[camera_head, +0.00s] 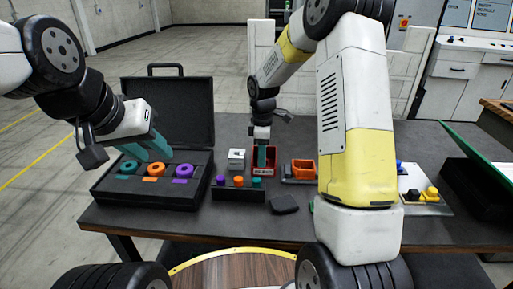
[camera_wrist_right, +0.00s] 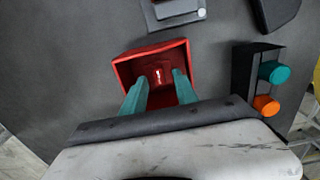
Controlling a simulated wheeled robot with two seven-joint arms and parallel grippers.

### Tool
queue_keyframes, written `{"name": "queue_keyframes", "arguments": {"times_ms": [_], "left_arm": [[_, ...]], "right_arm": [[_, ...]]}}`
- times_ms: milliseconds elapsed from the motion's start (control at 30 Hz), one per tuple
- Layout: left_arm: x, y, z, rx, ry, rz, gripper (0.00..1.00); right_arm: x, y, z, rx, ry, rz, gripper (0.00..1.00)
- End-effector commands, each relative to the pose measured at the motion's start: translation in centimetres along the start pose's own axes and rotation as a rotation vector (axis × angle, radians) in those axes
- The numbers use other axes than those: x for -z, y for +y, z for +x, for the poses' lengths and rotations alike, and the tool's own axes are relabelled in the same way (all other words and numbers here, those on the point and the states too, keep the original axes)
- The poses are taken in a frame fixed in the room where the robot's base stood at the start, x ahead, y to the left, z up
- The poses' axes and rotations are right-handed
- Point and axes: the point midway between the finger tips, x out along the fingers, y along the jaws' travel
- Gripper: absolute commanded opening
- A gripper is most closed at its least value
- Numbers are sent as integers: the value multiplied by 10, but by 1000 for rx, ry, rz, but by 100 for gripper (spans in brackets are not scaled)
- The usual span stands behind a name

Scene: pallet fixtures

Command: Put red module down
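The red module (camera_head: 264,171) is an open-topped red box with a pale label on its front. It stands upright at the middle of the dark table, and it also shows in the right wrist view (camera_wrist_right: 176,48). My right gripper (camera_head: 262,156) points down into it. In the right wrist view its two teal fingers (camera_wrist_right: 159,78) are apart inside the box, either side of a small white mark on red. Contact with the module cannot be made out. My left gripper (camera_head: 147,150) has its teal fingers apart above the open black case (camera_head: 125,190), empty.
The case holds teal, orange and purple rings. A black rack (camera_head: 238,195) with coloured pegs stands in front of the red module. A white block (camera_head: 236,159) is left of it and an orange box (camera_head: 303,168) right. A dark flat piece (camera_head: 285,204) lies near the front.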

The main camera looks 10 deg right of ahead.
Motion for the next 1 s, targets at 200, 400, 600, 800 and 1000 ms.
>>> {"name": "queue_keyframes", "arguments": {"times_ms": [200,400,600,800,1000], "left_arm": [[0,0,0,0,0,0,36],[0,0,0,0,0,0,36],[0,0,0,0,0,0,36],[0,0,0,0,0,0,36],[0,0,0,0,0,0,36]], "right_arm": [[0,1,-32,-6,2,0,35],[1,1,-77,-6,2,1,35],[0,1,-109,-3,1,0,35],[-2,-4,-128,-13,5,25,35],[-21,-48,-177,-101,63,255,35]]}}
